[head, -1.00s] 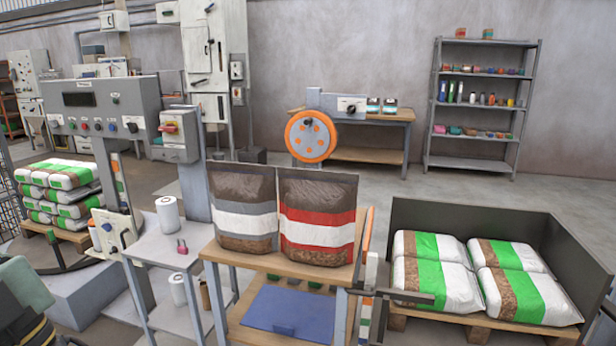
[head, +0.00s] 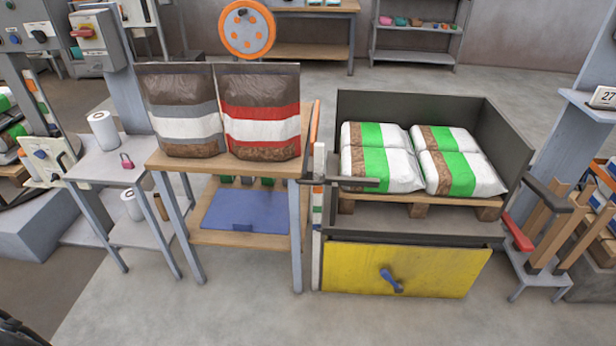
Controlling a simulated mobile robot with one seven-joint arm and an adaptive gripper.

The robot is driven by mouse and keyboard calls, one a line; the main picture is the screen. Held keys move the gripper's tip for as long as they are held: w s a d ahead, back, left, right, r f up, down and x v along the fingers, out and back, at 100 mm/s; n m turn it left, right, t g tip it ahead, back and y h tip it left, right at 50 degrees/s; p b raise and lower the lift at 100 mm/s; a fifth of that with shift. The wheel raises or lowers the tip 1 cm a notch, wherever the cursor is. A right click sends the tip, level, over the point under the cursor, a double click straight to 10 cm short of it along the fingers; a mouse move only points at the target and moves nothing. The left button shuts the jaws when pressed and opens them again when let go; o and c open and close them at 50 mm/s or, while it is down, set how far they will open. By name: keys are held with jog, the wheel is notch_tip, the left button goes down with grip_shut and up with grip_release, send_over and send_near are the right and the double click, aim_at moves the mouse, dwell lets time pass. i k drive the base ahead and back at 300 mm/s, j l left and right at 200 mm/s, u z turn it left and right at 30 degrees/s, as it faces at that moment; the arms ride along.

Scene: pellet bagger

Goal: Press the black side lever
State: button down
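Two dark bars are at the sides of the dark-walled bagger bin (head: 420,215). One dark side lever (head: 548,194) sticks out at the bin's right side, above a red lever (head: 518,232). Another dark bar (head: 345,182) runs level across the bin's front left corner. I cannot tell for certain which one is the black side lever. Both stand free, with nothing touching them from my side. My gripper is not in view; only a dark edge shows at the bottom left corner.
A yellow panel (head: 440,272) with a blue handle (head: 392,281) is below the pallet of green-striped bags (head: 375,160). A wooden table (head: 205,170) with two upright bags stands left. A wooden rack (head: 570,225) stands right. The floor in front is clear.

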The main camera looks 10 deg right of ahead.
aim_at(556, 204)
jog(key=z, duration=1.65)
jog(key=i+z, duration=0.5)
jog(key=z, duration=0.25)
jog(key=i+j+z, duration=0.2)
jog(key=z, duration=0.15)
